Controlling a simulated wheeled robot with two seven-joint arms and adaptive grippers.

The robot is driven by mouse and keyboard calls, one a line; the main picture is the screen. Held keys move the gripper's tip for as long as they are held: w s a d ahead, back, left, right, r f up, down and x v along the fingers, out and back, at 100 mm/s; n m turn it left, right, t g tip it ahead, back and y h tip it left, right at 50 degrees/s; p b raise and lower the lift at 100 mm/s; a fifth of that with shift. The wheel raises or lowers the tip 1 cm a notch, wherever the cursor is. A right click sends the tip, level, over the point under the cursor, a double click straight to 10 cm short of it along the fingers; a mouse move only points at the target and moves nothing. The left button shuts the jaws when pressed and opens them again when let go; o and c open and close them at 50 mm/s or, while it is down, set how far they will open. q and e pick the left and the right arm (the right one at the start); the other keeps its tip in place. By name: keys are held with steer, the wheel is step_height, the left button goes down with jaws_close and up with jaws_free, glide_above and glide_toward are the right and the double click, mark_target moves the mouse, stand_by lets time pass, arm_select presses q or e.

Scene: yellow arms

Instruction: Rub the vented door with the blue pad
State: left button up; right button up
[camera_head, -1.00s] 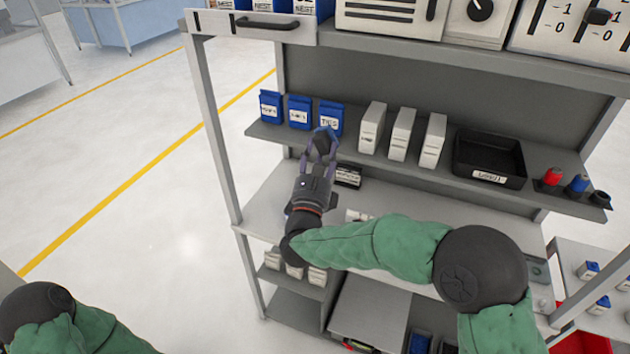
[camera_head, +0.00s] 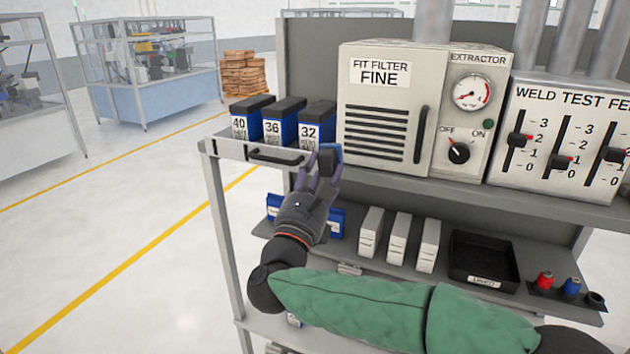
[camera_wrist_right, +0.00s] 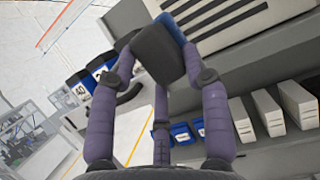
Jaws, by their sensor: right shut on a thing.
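The vented door (camera_head: 378,120) is the cream front panel with dark horizontal slots, a black upright handle (camera_head: 420,134) and the label "FIT FILTER FINE". Its slots also show at the top of the right wrist view (camera_wrist_right: 235,30). My right gripper (camera_head: 318,172) is shut on the blue pad (camera_head: 331,153), a block with a dark body and a blue face. The pad is just left of the door's lower left corner; in the wrist view the pad (camera_wrist_right: 172,32) has its blue side toward the door. I cannot tell whether they touch. My left gripper is out of view.
Blue-and-black boxes marked 40, 36 and 32 (camera_head: 316,124) stand left of the door, above a drawer handle (camera_head: 276,156). The extractor panel (camera_head: 473,110) and weld test panel (camera_head: 560,135) are to the right. White boxes (camera_head: 399,236) and a black tray (camera_head: 483,258) fill the shelf below.

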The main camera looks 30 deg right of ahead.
steer(key=shift+w+d+r+p, duration=0.1)
steer(key=shift+w+d+p, duration=1.45)
steer(key=shift+d, duration=0.2)
steer(key=shift+w+d, duration=0.35)
steer(key=shift+d, duration=0.05)
steer(key=shift+w+d+b, duration=0.65)
steer(key=shift+d+b, duration=0.15)
steer(key=shift+b, duration=0.1)
steer(key=shift+s+d+f+b, duration=0.3)
steer(key=shift+s+d+b, duration=0.1)
steer(key=shift+b, duration=0.4)
steer(key=s+d+b, duration=0.1)
steer(key=s+b, duration=0.1)
steer(key=b, duration=0.1)
steer(key=shift+s+d+r, duration=0.15)
steer(key=shift+s+d, duration=0.05)
steer(key=shift+d, duration=0.15)
steer(key=shift+w+b, duration=0.1)
steer(key=shift+b, duration=1.05)
steer(key=shift+w+a+b, duration=0.9)
steer(key=shift+w+a, duration=0.35)
steer(key=shift+w, duration=0.25)
